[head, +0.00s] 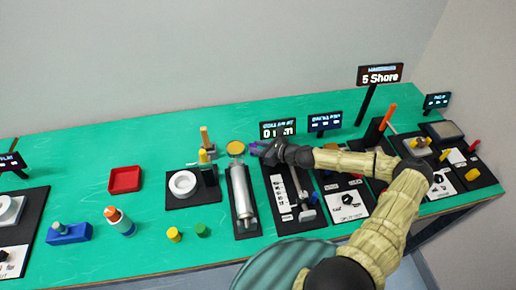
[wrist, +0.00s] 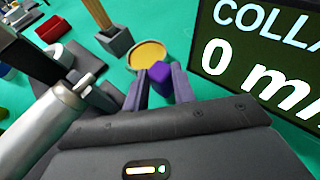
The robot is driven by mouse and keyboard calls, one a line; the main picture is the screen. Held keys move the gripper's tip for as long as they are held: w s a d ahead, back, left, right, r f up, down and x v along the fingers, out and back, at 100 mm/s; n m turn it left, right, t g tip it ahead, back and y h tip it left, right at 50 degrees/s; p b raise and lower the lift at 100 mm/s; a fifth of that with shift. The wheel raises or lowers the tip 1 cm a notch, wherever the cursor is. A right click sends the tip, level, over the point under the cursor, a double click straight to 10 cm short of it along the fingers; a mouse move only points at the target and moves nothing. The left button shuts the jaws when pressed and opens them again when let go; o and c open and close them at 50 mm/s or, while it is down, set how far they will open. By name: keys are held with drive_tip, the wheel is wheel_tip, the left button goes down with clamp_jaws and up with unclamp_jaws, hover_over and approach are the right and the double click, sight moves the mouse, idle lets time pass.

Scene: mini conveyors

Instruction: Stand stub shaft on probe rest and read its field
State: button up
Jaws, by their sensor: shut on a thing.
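My gripper (head: 260,149) reaches over the bench and is shut on a small purple piece (wrist: 158,71), seen between the fingertips in the wrist view. I cannot tell for sure that it is the stub shaft; the fingers hide most of it. A round yellow-topped disc (head: 237,148) is just left of my gripper; it also shows just beyond the fingertips in the wrist view (wrist: 149,53). A dark display (head: 278,129) stands behind my gripper; in the wrist view its large digits start with 0 (wrist: 214,51). No part is clearly recognisable as the probe rest.
A silver cylinder (head: 242,196) lies on a black base left of my arm. Further left are a white ring (head: 183,184) on a black plate, a red tray (head: 125,179) and a blue block (head: 69,233). Several instruments crowd the right side. Green bench is clear around the red tray.

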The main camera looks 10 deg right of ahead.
drive_tip(key=shift+f, duration=0.55)
drive_tip(key=shift+f, duration=0.1)
drive_tip(key=o, duration=1)
drive_tip(key=b+v, duration=0.2)
drive_tip(key=v, duration=1)
drive_tip(key=shift+r, duration=0.2)
